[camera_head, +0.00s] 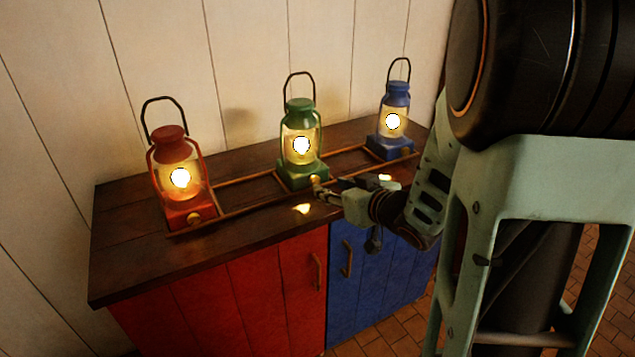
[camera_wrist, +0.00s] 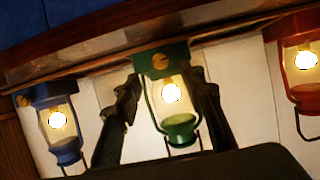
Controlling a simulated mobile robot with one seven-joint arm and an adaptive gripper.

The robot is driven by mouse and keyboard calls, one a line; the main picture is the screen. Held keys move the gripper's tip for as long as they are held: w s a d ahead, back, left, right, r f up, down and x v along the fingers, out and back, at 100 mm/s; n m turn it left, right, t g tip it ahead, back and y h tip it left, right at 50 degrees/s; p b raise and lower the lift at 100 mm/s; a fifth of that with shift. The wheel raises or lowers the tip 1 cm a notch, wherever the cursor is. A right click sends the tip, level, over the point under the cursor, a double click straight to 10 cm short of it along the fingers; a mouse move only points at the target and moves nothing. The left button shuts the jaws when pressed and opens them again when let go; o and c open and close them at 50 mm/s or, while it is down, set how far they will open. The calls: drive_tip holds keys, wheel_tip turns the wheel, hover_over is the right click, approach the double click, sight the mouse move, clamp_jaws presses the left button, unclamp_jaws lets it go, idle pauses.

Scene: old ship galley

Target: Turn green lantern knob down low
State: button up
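The green lantern (camera_head: 300,115) stands lit in the middle of the dark wooden counter, between two other lanterns. Its brass knob (camera_head: 315,181) is at the front of its base. In the wrist view, which is upside down, the knob (camera_wrist: 160,61) shows on the green base, with a slot or mark across it. My gripper (camera_head: 326,193) is just in front of this knob. In the wrist view my gripper (camera_wrist: 164,76) is open, with one finger on each side of the lantern and a gap around the knob. I cannot tell whether a finger touches the base.
A lit red lantern (camera_head: 173,155) stands at the left and a lit blue lantern (camera_head: 397,100) at the right, each with a brass knob. A low rail (camera_head: 245,207) runs along the counter (camera_head: 130,255). A plank wall (camera_head: 250,50) is close behind.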

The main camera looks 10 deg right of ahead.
sight(316, 182)
drive_tip(key=b+x, duration=0.1)
drive_tip(key=x, duration=0.5)
drive_tip(key=shift+w+f, duration=0.15)
drive_tip(key=shift+w, duration=0.1)
clamp_jaws()
